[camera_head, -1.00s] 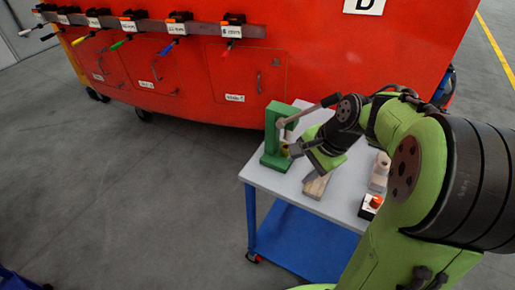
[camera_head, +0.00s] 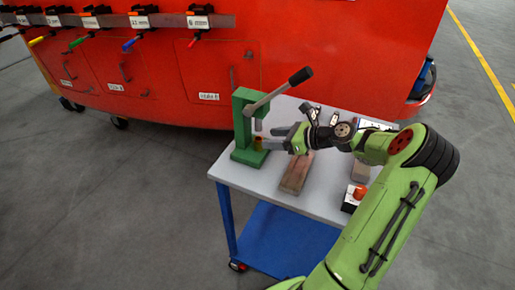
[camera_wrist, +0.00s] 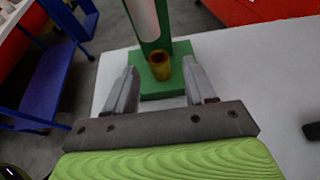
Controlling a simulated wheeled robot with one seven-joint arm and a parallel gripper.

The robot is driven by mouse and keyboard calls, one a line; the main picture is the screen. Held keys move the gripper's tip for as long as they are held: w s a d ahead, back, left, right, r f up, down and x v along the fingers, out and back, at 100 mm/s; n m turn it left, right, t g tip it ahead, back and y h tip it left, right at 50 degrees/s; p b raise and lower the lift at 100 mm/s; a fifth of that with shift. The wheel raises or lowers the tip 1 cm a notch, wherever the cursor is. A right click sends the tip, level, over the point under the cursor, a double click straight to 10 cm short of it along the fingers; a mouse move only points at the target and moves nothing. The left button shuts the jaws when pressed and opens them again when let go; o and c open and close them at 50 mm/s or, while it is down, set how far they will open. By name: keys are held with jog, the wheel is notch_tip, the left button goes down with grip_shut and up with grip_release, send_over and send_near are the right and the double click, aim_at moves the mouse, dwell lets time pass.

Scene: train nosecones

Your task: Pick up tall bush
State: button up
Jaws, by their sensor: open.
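The bush is a small brass-yellow hollow cylinder (camera_wrist: 160,66), upright on the base of the green press (camera_wrist: 206,50). In the head view the bush (camera_head: 258,143) is a small spot at the foot of the press (camera_head: 242,120), partly hidden by my fingers. My gripper (camera_head: 271,139) comes in from the right, low over the table. In the wrist view my gripper (camera_wrist: 161,80) is open, with one finger on each side of the bush and a gap to the left one.
The press lever (camera_head: 275,95) slopes up to the right above my gripper. A wooden block (camera_head: 296,174) and a box with an orange-red button (camera_head: 355,196) lie on the white table (camera_head: 240,177). A red train nosecone (camera_head: 310,45) stands behind.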

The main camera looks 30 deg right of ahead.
aim_at(256, 139)
jog(key=b+x, duration=0.2)
jog(key=x, duration=0.4)
jog(key=shift+s+f, duration=0.1)
jog(key=shift+s, duration=0.1)
